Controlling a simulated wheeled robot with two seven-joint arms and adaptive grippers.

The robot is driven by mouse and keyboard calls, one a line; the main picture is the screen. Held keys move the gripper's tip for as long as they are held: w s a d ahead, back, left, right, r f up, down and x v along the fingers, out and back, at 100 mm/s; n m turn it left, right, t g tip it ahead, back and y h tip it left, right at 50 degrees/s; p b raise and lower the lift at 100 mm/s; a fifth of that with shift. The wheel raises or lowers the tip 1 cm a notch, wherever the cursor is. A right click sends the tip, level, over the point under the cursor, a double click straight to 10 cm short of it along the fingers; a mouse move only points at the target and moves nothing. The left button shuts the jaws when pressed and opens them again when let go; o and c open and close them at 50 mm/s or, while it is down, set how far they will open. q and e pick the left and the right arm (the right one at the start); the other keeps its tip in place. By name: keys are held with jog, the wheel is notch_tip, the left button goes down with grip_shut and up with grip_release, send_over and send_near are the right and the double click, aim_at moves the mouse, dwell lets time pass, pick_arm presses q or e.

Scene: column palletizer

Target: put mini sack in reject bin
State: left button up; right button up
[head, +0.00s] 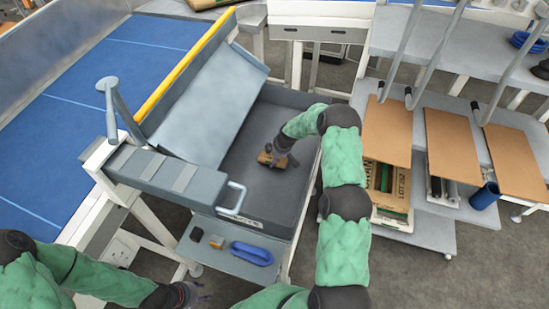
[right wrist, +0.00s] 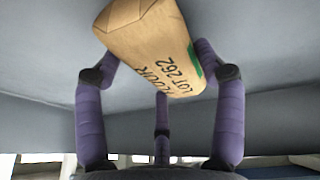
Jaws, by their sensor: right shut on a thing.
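The mini sack (right wrist: 150,50) is brown paper with dark print reading "LOT 262" and a green mark. My right gripper (right wrist: 160,85) is shut on it, with fingers on both sides. In the head view the mini sack (head: 265,158) and my right gripper (head: 279,158) are inside the outline of the grey reject bin (head: 302,185). I cannot tell whether the sack touches the bin floor. My left gripper (head: 196,294) is at the bottom edge, away from the bin; its fingers are too small and dark to read.
A sloped grey chute (head: 210,100) leads into the bin beside a yellow rail (head: 185,65). A low shelf (head: 225,262) in front holds a blue item (head: 252,253) and small blocks.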

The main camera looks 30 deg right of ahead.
jog(key=shift+w+d+f, duration=0.1)
jog(key=shift+f, duration=0.3)
jog(key=o, duration=1.3)
jog(key=p+v, duration=0.1)
jog(key=v, duration=1.1)
